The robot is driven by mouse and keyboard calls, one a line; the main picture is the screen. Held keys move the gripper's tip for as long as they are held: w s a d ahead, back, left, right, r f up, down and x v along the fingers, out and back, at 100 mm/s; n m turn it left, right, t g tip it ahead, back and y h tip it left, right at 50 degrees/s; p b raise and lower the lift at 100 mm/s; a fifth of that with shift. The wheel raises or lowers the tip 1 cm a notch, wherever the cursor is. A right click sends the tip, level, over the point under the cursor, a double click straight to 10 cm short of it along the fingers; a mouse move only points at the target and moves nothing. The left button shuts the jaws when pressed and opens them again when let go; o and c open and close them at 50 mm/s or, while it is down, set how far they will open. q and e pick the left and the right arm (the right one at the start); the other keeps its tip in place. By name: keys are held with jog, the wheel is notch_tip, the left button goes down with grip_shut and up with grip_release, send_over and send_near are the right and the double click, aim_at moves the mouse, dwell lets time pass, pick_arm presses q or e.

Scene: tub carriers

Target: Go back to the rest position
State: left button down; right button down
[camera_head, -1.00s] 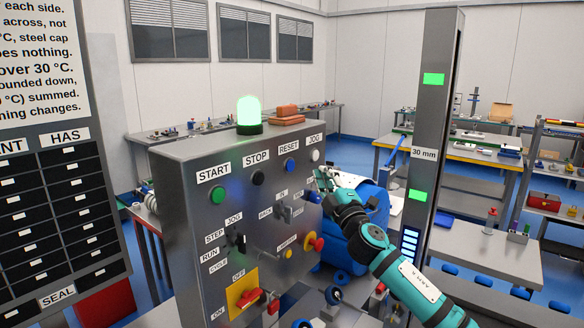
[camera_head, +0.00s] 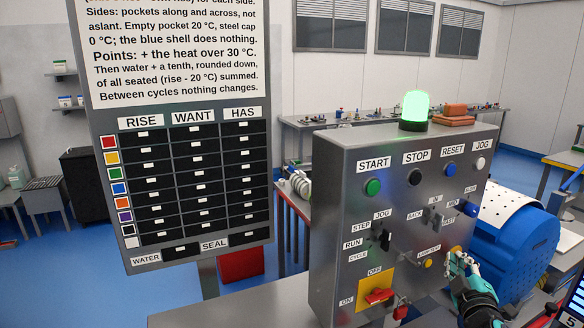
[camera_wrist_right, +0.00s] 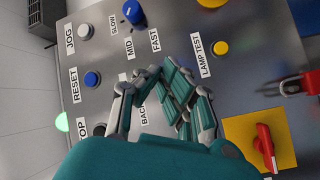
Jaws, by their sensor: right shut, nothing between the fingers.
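My right gripper (camera_head: 457,258) is in front of the lower right part of the grey control panel (camera_head: 335,215) in the head view, below the blue speed knob and by the yellow-based button at the panel's right edge. In the right wrist view its fingers (camera_wrist_right: 162,70) are shut with nothing between them. They hang over the panel face and partly cover the labels and switches. Whether they touch the panel I cannot tell. My left gripper is not in view.
A blue drum (camera_head: 515,240) stands close to the right of the panel and my right arm. A dark board with RISE, WANT and HAS columns (camera_head: 187,121) stands left.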

jog(key=s+a+f+m+g+y, duration=0.1)
jog(key=s+a+f+m+g, duration=0.1)
jog(key=s+a+f+g, duration=0.45)
jog(key=s+a+f+m+g+y, duration=0.1)
jog(key=s+a+f+m, duration=0.15)
jog(key=s+f, duration=0.85)
jog(key=s+a+f+m+g+y, duration=0.1)
jog(key=s+a+f+g+y, duration=0.25)
jog(key=s, duration=0.65)
jog(key=s+a+f+m+g+h, duration=0.1)
jog(key=s+a+f+g, duration=0.25)
jog(key=s+a, duration=0.45)
jog(key=s+d+f+b, duration=0.1)
jog(key=s+f, duration=0.1)
jog(key=f, duration=1.3)
jog(key=s+d+f+b, duration=0.1)
jog(key=f+b, duration=0.1)
jog(key=f, duration=1.4)
jog(key=s+d+f+g+b, duration=0.2)
jog(key=s+d+f, duration=0.1)
jog(key=s+f, duration=1.3)
jog(key=shift+d+f, duration=0.15)
jog(key=shift+f, duration=0.05)
jog(key=shift+n, duration=0.25)
